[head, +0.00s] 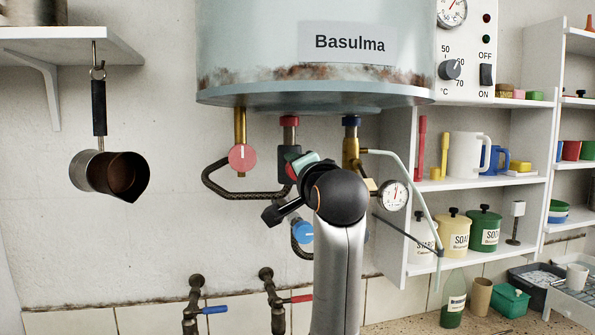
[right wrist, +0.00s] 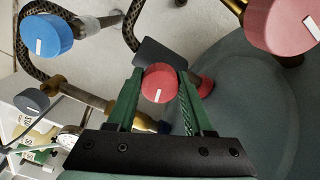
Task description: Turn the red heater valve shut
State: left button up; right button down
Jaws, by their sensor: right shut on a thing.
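The red valve knob (right wrist: 160,79) shows in the right wrist view, round, with a white mark on its face near the lower edge. My right gripper (right wrist: 161,86) has its green fingers closed on either side of the knob. In the head view my right gripper (head: 297,167) is in front of the pipes under the heater tank (head: 250,80), and the wrist hides most of this knob. A second, paler red knob (head: 242,157) sits on a brass pipe to the left; it also shows in the right wrist view (right wrist: 282,24). My left gripper is out of view.
A blue knob (head: 303,231) is just below my right gripper. Braided hoses (head: 235,194), a gauge (head: 393,195) and a thin pale pipe (head: 412,180) are close by. A pan (head: 123,177) hangs at left; shelves (head: 400,262) stand at right.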

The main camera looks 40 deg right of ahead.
jog(key=shift+m, duration=1.5)
jog(key=shift+c, duration=1.4)
grip_release()
jog(key=b+v, duration=0.1)
jog(key=v, duration=1.1)
jog(key=shift+s, duration=0.3)
jog(key=shift+a, duration=0.1)
